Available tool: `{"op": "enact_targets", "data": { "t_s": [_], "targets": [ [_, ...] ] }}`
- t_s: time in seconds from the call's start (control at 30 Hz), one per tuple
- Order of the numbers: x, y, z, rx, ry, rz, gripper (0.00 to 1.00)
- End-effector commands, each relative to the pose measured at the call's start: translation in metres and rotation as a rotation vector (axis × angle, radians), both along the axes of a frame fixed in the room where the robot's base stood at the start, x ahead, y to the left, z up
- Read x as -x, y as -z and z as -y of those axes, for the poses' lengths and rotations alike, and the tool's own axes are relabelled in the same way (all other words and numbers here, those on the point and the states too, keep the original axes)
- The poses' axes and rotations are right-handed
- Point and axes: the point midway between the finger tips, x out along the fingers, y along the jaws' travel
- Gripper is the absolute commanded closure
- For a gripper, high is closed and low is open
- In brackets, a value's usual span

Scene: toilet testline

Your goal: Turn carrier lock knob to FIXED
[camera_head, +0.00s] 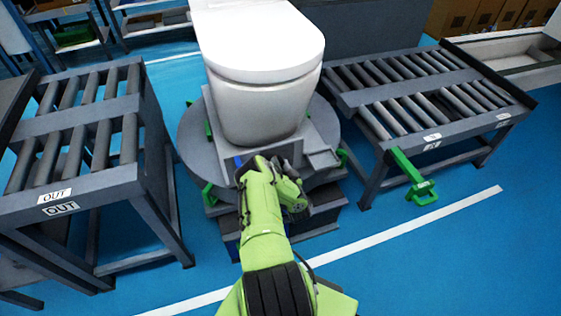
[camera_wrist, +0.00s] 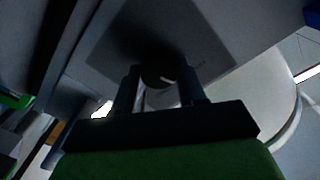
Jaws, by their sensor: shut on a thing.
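The carrier lock knob (camera_wrist: 157,76) is a dark round knob with a small pale mark, on a grey square plate (camera_wrist: 205,48) in the wrist view. My gripper (camera_wrist: 160,80) has one finger on each side of the knob and is shut on it. The knob's setting and any FIXED label are too dark to read. In the head view my green arm reaches to the front of the grey carrier (camera_head: 322,158) and hides the knob. A white toilet (camera_head: 262,65) stands upright on the carrier.
A round grey turntable (camera_head: 190,135) lies under the carrier. A roller conveyor marked OUT (camera_head: 100,180) stands close on the left, and another roller conveyor (camera_head: 415,100) with a green bracket (camera_head: 412,178) on the right. Blue floor is open at the front right.

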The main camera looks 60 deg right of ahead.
Motion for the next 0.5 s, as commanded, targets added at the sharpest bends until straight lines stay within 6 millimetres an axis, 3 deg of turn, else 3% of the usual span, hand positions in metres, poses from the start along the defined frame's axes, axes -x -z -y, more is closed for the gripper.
{"op": "enact_targets", "data": {
  "t_s": [0.5],
  "targets": [
    [0.0024,-0.0015,0.0012,-0.350,0.001,0.345,0.90]
  ]
}}
